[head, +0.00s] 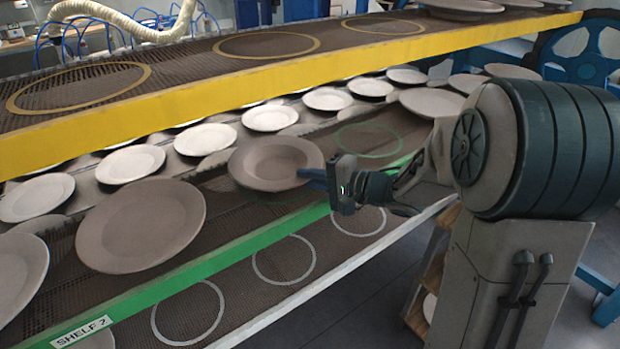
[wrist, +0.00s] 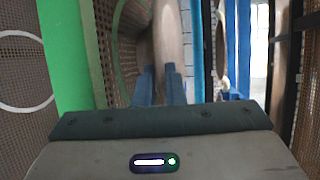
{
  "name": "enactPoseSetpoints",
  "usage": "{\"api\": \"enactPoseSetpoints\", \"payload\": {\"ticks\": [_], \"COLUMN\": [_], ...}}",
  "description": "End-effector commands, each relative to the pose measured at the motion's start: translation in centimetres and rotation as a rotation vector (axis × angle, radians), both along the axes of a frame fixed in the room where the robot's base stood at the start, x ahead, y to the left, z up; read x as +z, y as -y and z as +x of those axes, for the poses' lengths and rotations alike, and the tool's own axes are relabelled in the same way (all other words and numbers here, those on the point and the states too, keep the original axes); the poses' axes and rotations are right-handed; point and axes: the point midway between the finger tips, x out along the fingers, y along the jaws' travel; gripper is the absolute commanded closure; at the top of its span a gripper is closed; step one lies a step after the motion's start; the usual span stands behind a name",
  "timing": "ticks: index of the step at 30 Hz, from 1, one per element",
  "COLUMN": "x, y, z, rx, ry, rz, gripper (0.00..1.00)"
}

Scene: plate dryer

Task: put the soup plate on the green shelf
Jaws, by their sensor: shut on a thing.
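The soup plate (head: 268,160), grey-brown with a deep well and wide rim, is over the green-edged shelf (head: 215,261) in the head view. My gripper (head: 312,176) is shut on its right rim. In the wrist view the blue fingers (wrist: 160,80) pinch the edge of the plate (wrist: 170,35), with the green edge (wrist: 62,50) to the left. The plate is nearly level; I cannot tell whether it touches the shelf mesh. A green ring (head: 369,141) is bare on the shelf to the right of the plate.
A large flat plate (head: 140,224) lies on the green shelf to the left. The yellow-edged shelf (head: 300,82) hangs above and behind, limiting headroom. Rows of white plates (head: 205,139) stand behind. A lower shelf with white rings (head: 284,260) lies below, in front.

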Motion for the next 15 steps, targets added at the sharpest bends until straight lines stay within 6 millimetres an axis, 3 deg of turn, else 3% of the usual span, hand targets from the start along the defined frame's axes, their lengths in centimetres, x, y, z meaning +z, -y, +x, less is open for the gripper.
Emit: {"api": "enactPoseSetpoints", "payload": {"ticks": [10, 11, 12, 15], "x": [-0.02, -0.16, -0.16, -0.16], "y": [-0.01, 0.01, 0.01, 0.01], "z": [0.05, 0.02, 0.01, 0.01], "rx": [0.000, 0.000, 0.000, 0.000], "ry": [0.004, 0.001, 0.001, 0.001], "rz": [0.002, 0.000, 0.000, 0.000], "gripper": [1.00, 0.82, 0.71, 0.68]}}
